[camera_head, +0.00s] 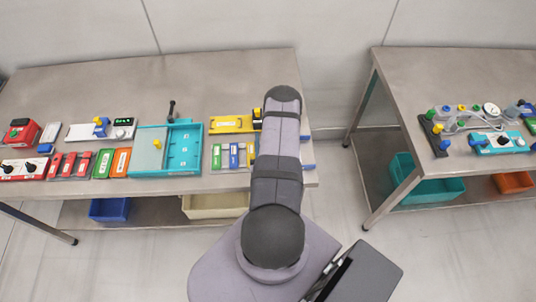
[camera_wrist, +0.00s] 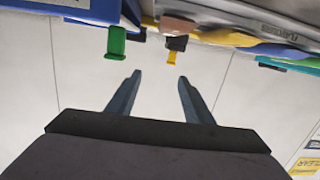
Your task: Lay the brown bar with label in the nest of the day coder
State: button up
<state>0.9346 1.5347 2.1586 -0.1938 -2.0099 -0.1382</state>
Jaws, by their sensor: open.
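I cannot pick out a brown bar with label in either view; part of the bench is hidden behind my arm. A white device with a green digital display (camera_head: 123,122) and a blue block with a yellow knob stands on the left bench and may be the day coder; its nest is too small to make out. My gripper (camera_wrist: 158,85) is open and empty in the wrist view, with pale floor visible between its fingers. In the head view my arm hides the gripper.
The left bench (camera_head: 70,90) holds a turquoise box (camera_head: 187,150), several red bars, a green bar (camera_head: 104,163), an orange bar (camera_head: 120,162) and a yellow fixture (camera_head: 230,124). Its back strip is clear. A gap separates it from the right bench (camera_head: 430,75), which carries valves and hoses.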

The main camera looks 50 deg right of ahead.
jog(key=w+d+r+n+t+b, duration=0.15)
jog(key=w+r, duration=0.25)
jog(key=r, duration=0.6)
jog(key=w+d+r+n+t+b, duration=0.1)
jog(key=w+d+r+t+b, duration=0.15)
jog(key=r, duration=0.65)
jog(key=w+d+r+n+t+b, duration=0.15)
jog(key=w+r, duration=0.35)
jog(key=r, duration=0.5)
jog(key=shift+s+a+f+m+g+y+b, duration=0.25)
jog(key=shift+s+a+f+m+g+y, duration=1.1)
jog(key=shift+f, duration=3.65)
jog(key=shift+s+a+f+m+g+y+b, duration=0.25)
jog(key=shift+s+a+f+g+y, duration=1.2)
jog(key=shift+s+f+g, duration=2.85)
jog(key=shift+s+a+f+m+g+y+b, duration=0.2)
jog(key=shift+s+a+f+m+g+y, duration=0.95)
jog(key=shift+f, duration=4.6)
jog(key=shift+w+d+f+n+g+p, duration=0.15)
jog(key=shift+d+f+n+g, duration=0.1)
jog(key=shift+f, duration=0.65)
jog(key=shift+w+d+f+n+g+p, duration=0.1)
jog(key=shift+f+g+p, duration=0.1)
jog(key=shift+f, duration=0.7)
